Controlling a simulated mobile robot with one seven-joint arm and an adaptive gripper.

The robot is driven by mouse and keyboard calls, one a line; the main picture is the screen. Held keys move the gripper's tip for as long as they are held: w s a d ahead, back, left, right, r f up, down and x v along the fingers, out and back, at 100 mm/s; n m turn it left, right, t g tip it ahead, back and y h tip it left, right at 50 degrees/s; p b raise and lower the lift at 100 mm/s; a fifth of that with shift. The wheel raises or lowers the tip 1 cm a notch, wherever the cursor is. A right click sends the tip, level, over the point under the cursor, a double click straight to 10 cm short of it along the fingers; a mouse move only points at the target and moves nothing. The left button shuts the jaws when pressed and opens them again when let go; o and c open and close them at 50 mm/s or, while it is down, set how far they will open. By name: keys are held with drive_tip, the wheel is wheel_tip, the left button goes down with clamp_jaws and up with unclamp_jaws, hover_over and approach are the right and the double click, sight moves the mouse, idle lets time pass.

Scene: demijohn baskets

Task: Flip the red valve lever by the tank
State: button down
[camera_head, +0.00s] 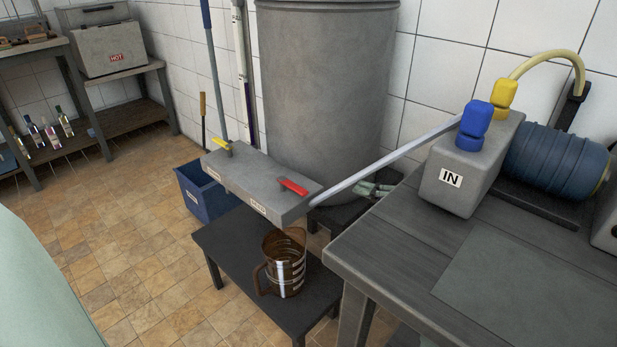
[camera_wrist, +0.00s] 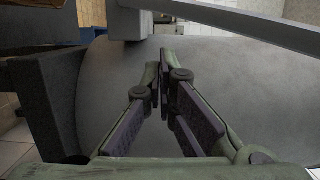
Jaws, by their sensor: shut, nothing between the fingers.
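The red valve lever (camera_head: 293,187) lies on top of a grey valve box (camera_head: 250,180) in front of the large grey tank (camera_head: 325,90). A yellow lever (camera_head: 222,147) sits at the box's other end. My gripper (camera_head: 362,189) shows small in the head view, to the right of the red lever, below the slanting pipe and apart from the lever. In the wrist view my gripper (camera_wrist: 164,58) has its fingertips together with nothing between them, and the tank's curved wall (camera_wrist: 225,75) fills the background. The red lever is not visible in the wrist view.
A slanting grey pipe (camera_head: 390,155) runs from the valve box to the grey IN box (camera_head: 465,165) on the right table (camera_head: 395,235). A brown jug (camera_head: 284,265) stands on a low dark table (camera_head: 225,235) below the valve box. A blue bin (camera_head: 195,195) stands left.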

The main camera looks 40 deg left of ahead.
sight(292, 190)
drive_tip(key=shift+s+a+g, duration=0.25)
drive_tip(key=shift+s+g, duration=0.05)
drive_tip(key=s+a+p, duration=0.2)
drive_tip(key=s+a, duration=0.3)
drive_tip(key=a, duration=0.5)
drive_tip(key=shift+s+p, duration=0.3)
drive_tip(key=shift+a, duration=0.1)
drive_tip(key=shift+s, duration=0.1)
